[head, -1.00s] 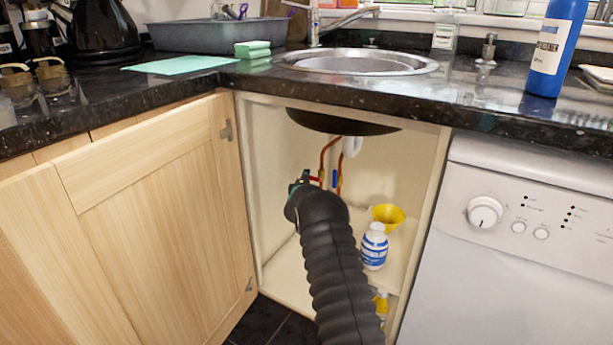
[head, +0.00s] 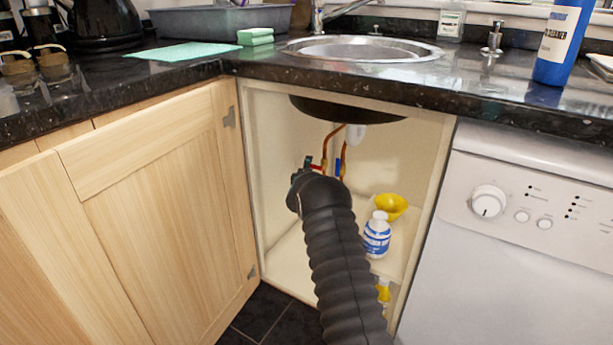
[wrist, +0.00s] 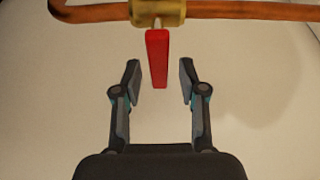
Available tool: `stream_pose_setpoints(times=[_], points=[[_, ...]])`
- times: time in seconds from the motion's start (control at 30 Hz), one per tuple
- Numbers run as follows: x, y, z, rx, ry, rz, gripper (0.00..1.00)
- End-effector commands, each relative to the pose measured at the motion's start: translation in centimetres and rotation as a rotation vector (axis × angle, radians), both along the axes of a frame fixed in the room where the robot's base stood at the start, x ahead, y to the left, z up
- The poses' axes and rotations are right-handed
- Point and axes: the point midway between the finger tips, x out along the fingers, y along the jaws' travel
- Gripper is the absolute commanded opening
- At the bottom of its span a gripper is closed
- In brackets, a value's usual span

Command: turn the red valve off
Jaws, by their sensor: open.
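The red valve (wrist: 157,58) shows in the wrist view as a red lever hanging from a brass body (wrist: 157,11) on a copper pipe. The lever points down in that picture, across the line of the pipe. My gripper (wrist: 159,82) is open, with one finger on each side of the lever's free end and a gap on both sides. In the head view a small part of the red lever (head: 316,167) shows beside the copper pipes inside the open cabinet. My black arm hides most of my gripper there.
A blue valve handle (head: 338,167) sits right of the red one. The open wooden door (head: 160,200) is on the left; the sink underside (head: 347,110) hangs above.

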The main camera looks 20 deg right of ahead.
Motion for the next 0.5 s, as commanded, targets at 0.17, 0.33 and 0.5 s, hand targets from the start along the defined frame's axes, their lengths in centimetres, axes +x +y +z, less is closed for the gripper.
stream_pose_setpoints(times=[0.17, 0.33, 0.5], points=[[-2.0, 1.2, 0.0, -0.001, 0.003, 0.001, 0.42], [-4.4, 2.6, 0.1, -0.001, 0.002, 0.002, 0.42], [-6.8, 3.9, 0.0, -0.001, 0.003, 0.001, 0.42]])
